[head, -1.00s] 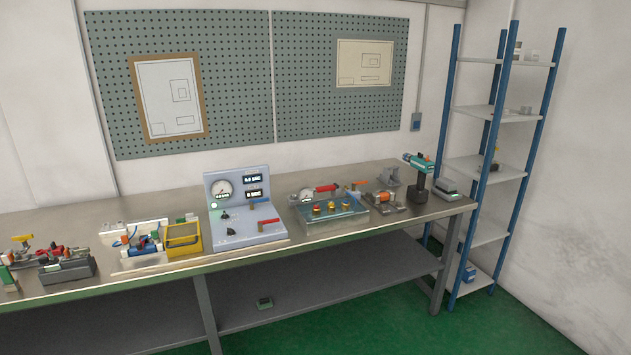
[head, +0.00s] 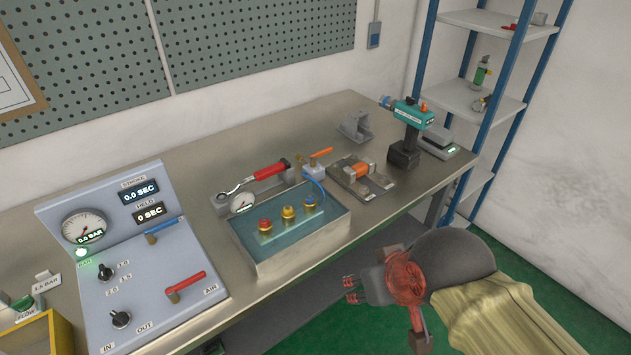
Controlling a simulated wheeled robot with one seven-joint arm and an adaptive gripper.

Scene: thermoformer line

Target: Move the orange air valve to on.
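A small valve with an orange lever (head: 320,153) stands on the bench behind the glass-topped tray. A blue hose runs from its body (head: 315,166) toward the tray. The lever lies close to level and points right. A red lever (head: 186,286) sits on the grey control panel (head: 150,310) beside the label AIR, slanting up to the right. The panel gauge (head: 84,228) reads 0.0 BAR. My gripper (head: 350,290) is in front of the bench, right of the panel, with its fingers pointing left. It touches neither lever. Its finger gap is too small to judge.
The tray (head: 290,262) holds red, yellow and blue knobs. A red-handled wrench (head: 255,180) lies behind it. A clamp fixture (head: 362,180), a teal power tool (head: 410,115) and a scale (head: 438,142) stand right. A blue lever (head: 164,230) is on the panel.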

